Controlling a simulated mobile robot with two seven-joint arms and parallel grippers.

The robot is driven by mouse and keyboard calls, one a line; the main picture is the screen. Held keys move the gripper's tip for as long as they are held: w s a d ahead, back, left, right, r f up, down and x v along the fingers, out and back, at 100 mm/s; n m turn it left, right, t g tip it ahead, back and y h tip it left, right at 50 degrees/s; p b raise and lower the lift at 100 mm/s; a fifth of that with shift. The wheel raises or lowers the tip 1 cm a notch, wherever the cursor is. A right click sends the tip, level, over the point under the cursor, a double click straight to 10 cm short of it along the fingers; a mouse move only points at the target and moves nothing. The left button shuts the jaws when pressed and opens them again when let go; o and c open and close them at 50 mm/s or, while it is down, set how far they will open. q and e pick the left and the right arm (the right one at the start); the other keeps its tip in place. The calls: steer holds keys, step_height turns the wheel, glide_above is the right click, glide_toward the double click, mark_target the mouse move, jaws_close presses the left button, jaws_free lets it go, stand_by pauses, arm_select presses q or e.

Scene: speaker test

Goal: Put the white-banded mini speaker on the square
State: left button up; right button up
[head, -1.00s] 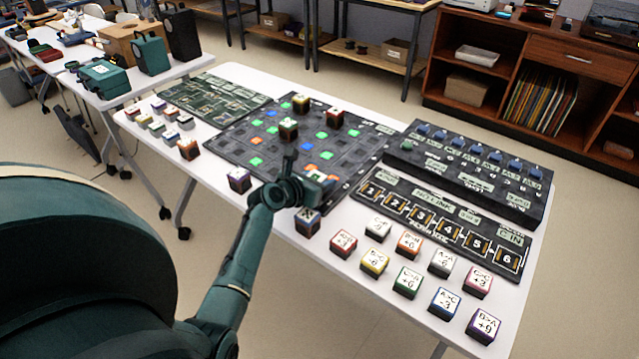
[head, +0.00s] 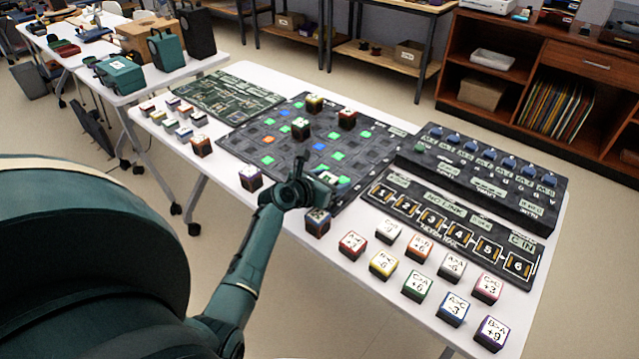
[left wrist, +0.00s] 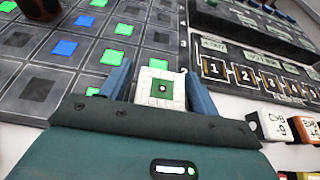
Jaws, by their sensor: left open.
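In the left wrist view a white-sided block with a green square and a white dot on top (left wrist: 161,88), which looks like the white-banded mini speaker, sits between the two blue fingers of my left gripper (left wrist: 157,74). The fingers are open on either side of it; I cannot tell whether they touch it. In the head view my left gripper (head: 318,190) is low over the near edge of the dark grid board (head: 285,165) and mostly hides the block. I cannot tell which square is meant. My right gripper is not in view.
Cubes with green (head: 300,128), yellow (head: 314,103) and red (head: 347,119) bands stand on the board. A blue-banded cube (head: 318,222) is close to my gripper, and a purple one (head: 250,178) is left of it. A numbered panel (head: 445,230) and several labelled cubes are at right.

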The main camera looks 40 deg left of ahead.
arm_select(q)
steer(key=p+v, duration=0.2)
steer(key=v, duration=0.9)
steer(key=shift+s+r, duration=0.1)
steer(key=shift+s, duration=0.3)
